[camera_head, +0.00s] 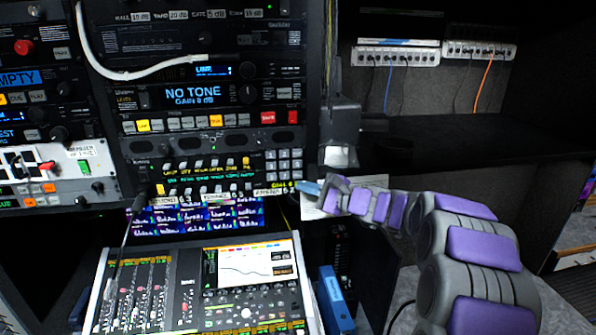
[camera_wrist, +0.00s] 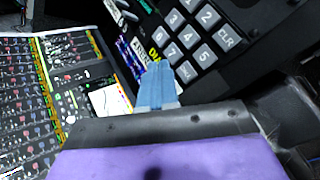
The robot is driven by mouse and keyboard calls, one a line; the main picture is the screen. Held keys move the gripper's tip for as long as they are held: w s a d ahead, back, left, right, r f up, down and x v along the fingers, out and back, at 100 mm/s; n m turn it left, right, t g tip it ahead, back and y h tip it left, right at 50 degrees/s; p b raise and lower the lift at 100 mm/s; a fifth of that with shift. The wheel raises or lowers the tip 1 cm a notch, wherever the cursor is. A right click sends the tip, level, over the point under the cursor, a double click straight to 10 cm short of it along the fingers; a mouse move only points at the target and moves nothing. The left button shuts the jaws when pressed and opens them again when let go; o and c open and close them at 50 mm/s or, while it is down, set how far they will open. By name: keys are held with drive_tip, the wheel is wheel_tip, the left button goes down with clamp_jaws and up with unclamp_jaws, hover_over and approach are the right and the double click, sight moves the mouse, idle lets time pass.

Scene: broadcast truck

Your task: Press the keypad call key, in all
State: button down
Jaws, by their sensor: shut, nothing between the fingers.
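The keypad (camera_head: 284,160) is a block of pale grey keys at the right end of the lower rack panel. My gripper (camera_head: 309,188) has blue fingertips and is just below and right of the keypad in the head view. In the wrist view its blue fingers (camera_wrist: 157,87) are together, empty, pointing at the panel's lower edge by the keypad. Contact cannot be told.
A mixing console (camera_head: 200,285) lies below the rack, with a strip of meter screens (camera_head: 195,215) behind it. A grey box (camera_head: 339,125) juts out right of the keypad. A blue binder (camera_head: 335,298) stands below. The dark shelf (camera_head: 440,140) at right is mostly clear.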

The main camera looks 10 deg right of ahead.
sight(298, 175)
drive_tip(key=w+p, duration=0.1)
drive_tip(key=w, duration=0.2)
drive_tip(key=shift+r, duration=0.1)
idle(2.0)
drive_tip(key=shift+w, duration=0.35)
drive_tip(key=shift+w+r+p, duration=0.1)
drive_tip(key=shift+w+p, duration=0.2)
drive_tip(key=shift+p, duration=0.05)
idle(1.2)
drive_tip(key=shift+s+a, duration=0.1)
drive_tip(key=shift+s+a+f+b, duration=0.1)
drive_tip(key=shift+s+f+b, duration=0.15)
drive_tip(key=shift+f+b, duration=0.25)
